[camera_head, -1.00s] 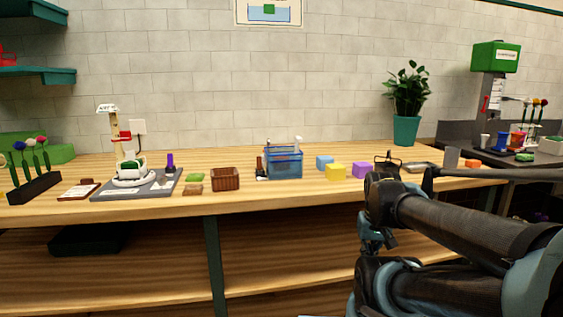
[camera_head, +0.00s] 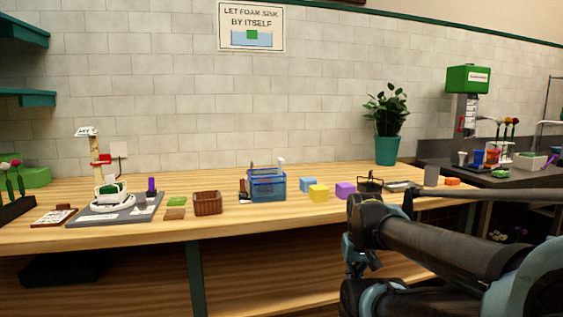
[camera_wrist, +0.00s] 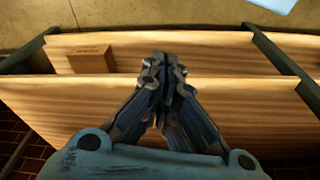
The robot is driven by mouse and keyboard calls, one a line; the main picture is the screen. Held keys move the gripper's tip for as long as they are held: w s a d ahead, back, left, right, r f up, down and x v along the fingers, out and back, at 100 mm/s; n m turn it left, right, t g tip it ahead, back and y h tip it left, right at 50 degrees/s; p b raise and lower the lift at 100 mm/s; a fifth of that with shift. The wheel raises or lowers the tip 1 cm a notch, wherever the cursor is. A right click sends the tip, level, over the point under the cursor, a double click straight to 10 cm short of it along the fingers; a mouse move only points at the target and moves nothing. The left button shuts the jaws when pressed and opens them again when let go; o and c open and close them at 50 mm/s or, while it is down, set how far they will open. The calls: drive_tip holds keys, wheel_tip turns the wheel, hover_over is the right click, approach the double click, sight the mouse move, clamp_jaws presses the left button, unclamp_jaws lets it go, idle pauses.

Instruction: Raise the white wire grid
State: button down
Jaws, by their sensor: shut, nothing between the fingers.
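I cannot make out a white wire grid for certain in either view. My gripper (camera_wrist: 163,70) is shut and empty in the wrist view, its fingertips together above wooden shelf boards (camera_wrist: 230,105). In the head view my arm fills the lower right, in front of the long bench (camera_head: 110,232), and the fingertips cannot be made out. On the bench stand a white piece with green in it (camera_head: 110,192) on a grey board (camera_head: 115,210) and a clear blue tank (camera_head: 268,186).
A green-topped dispenser (camera_head: 467,80) stands at right. A brown block (camera_wrist: 91,59) lies on the shelf.

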idle(0.4)
drive_tip(key=c, duration=2.1)
unclamp_jaws()
drive_tip(key=o, duration=0.6)
wheel_tip(320, 180, up, 3)
drive_tip(key=shift+a+f, duration=0.1)
drive_tip(key=shift+a, duration=0.05)
wheel_tip(320, 180, up, 45)
drive_tip(key=n+g, duration=0.2)
drive_tip(key=n, duration=0.1)
hover_over(281, 158)
drive_tip(key=f, duration=1.7)
drive_tip(key=shift+s+f, duration=0.25)
drive_tip(key=shift+f, duration=0.1)
clamp_jaws()
